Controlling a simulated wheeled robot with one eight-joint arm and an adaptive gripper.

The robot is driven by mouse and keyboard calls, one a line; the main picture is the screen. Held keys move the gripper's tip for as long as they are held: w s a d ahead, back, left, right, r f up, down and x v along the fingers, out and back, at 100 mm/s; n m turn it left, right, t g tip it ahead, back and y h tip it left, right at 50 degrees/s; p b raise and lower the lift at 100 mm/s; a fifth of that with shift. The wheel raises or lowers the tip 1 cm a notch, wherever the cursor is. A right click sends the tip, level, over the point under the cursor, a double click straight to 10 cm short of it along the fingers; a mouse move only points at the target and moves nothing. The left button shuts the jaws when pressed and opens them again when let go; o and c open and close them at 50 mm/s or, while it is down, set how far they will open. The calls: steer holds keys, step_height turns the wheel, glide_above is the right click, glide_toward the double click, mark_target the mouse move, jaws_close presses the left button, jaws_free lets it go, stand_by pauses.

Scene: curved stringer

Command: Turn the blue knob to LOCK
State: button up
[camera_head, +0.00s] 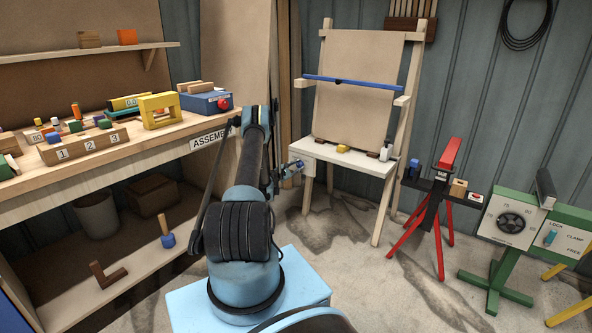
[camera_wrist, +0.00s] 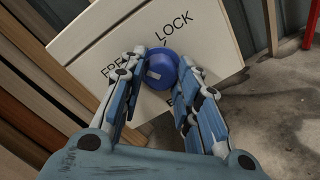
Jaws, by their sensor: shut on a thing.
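The blue knob (camera_wrist: 162,68) sits on a white panel (camera_wrist: 215,35) in the wrist view. The LOCK label is above it, and the FREE label to its left is partly covered by a finger. A pale mark on the knob is on its left side, towards FREE rather than LOCK. My gripper (camera_wrist: 158,66) is shut on the knob, one finger on each side. A further label below the knob is mostly hidden. In the head view, my gripper (camera_head: 287,169) is at the left side of the easel table (camera_head: 347,164), where the knob is small.
A workbench (camera_head: 155,133) with blocks and toys stands at the left. A red stand (camera_head: 432,225) and a green stand (camera_head: 500,270) with a dial and another LOCK-marked control are at the right. Floor is clear in front of the easel.

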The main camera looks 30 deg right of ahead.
steer(key=m, duration=0.4)
steer(key=shift+s+y, duration=0.15)
steer(key=shift+y, duration=0.15)
steer(key=m, duration=0.4)
steer(key=shift+s, duration=0.1)
steer(key=m, duration=0.4)
steer(key=shift+s+d+y, duration=0.1)
steer(key=shift+y, duration=0.2)
steer(key=shift+f+m+t, duration=0.1)
steer(key=shift+m+t, duration=0.3)
steer(key=shift+m, duration=0.9)
steer(key=o, duration=1.1)
steer(key=shift+c, duration=0.2)
steer(key=shift+w, duration=0.2)
